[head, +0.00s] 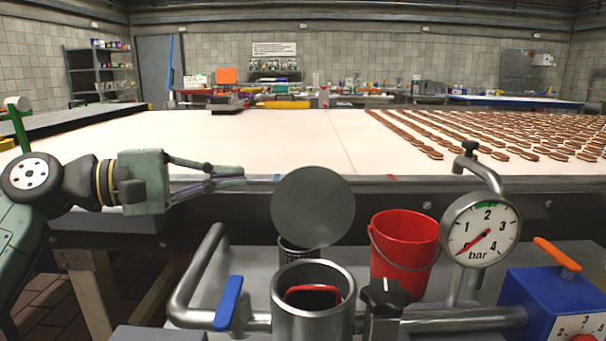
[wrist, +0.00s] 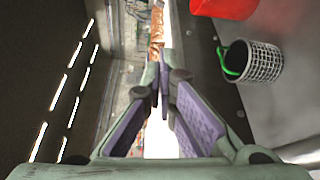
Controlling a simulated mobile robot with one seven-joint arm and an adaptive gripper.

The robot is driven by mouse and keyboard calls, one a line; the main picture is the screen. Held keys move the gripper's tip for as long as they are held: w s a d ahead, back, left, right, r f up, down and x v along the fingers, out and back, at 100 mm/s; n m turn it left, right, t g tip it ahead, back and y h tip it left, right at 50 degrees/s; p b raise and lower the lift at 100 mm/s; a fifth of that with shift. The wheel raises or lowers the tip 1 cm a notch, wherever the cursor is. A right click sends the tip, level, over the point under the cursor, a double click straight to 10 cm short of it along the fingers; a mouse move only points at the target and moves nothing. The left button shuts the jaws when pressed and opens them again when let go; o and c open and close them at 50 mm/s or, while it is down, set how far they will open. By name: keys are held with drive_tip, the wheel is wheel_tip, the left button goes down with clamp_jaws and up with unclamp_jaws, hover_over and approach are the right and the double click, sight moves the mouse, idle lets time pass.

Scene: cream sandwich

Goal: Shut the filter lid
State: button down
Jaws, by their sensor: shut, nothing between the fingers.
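The filter lid (head: 313,207) is a round grey disc, standing open and upright at the back of the round metal filter housing (head: 312,318). The housing's mouth is uncovered, and a red ring or handle (head: 312,289) shows inside around a dark middle. My gripper (head: 243,177) points right, to the left of the lid and a little higher than its middle, apart from it. Its fingers are shut and empty; the fingertips also show in the wrist view (wrist: 163,74). The lid cannot be made out in the wrist view.
A mesh basket (wrist: 253,62) with a green handle stands behind the lid, partly hidden in the head view. A red bucket (head: 404,255), a pressure gauge (head: 480,229) and a blue box (head: 545,300) stand to the right. A bent pipe (head: 190,280) with a blue lever is left of the housing.

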sight(289, 178)
drive_tip(key=r+p+x, duration=0.1)
drive_tip(key=x, duration=0.9)
drive_tip(key=shift+s+f+p, duration=0.15)
drive_tip(key=shift+s+p, duration=0.35)
drive_tip(key=shift+s, duration=1.5)
drive_tip(key=shift+s+f+b, duration=0.1)
drive_tip(key=shift+b, duration=0.5)
drive_tip(key=shift+b, duration=0.4)
